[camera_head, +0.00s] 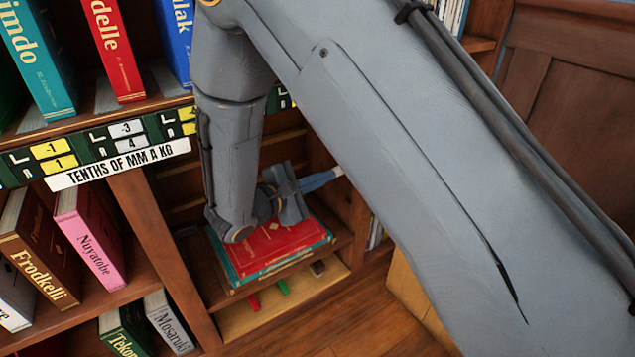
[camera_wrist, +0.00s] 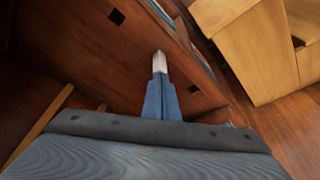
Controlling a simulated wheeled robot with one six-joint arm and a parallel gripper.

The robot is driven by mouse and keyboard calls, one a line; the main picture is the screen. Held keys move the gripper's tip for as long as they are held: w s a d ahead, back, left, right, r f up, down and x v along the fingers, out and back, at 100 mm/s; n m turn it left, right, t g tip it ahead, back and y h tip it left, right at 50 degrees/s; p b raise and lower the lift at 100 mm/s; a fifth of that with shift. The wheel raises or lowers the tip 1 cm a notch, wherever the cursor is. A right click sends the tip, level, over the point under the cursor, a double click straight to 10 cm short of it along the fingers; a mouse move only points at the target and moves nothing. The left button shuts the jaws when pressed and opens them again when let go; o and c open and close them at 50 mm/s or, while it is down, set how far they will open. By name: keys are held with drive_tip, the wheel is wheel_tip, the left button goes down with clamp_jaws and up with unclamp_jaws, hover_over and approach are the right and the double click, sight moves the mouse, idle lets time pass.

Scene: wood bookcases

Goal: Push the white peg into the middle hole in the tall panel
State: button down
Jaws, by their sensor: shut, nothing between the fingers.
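My gripper (camera_head: 337,172) reaches sideways, above the red book, toward the right side wall of the bookcase compartment. In the wrist view its blue fingers (camera_wrist: 159,95) are shut together. A pale, whitish end shows at their tip; I cannot tell whether it is fingertip or the white peg. The tall dark wood panel (camera_wrist: 85,45) lies ahead, with one square hole (camera_wrist: 117,17) to the upper left and another hole (camera_wrist: 194,89) to the right of the fingers. The stretch between these holes is covered by the fingertips, so a middle hole is hidden. Contact cannot be judged.
A red book (camera_head: 275,245) lies flat on a teal one below my gripper.

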drive_tip(key=shift+w+d, duration=0.3)
drive_tip(key=shift+d, duration=0.1)
idle(0.5)
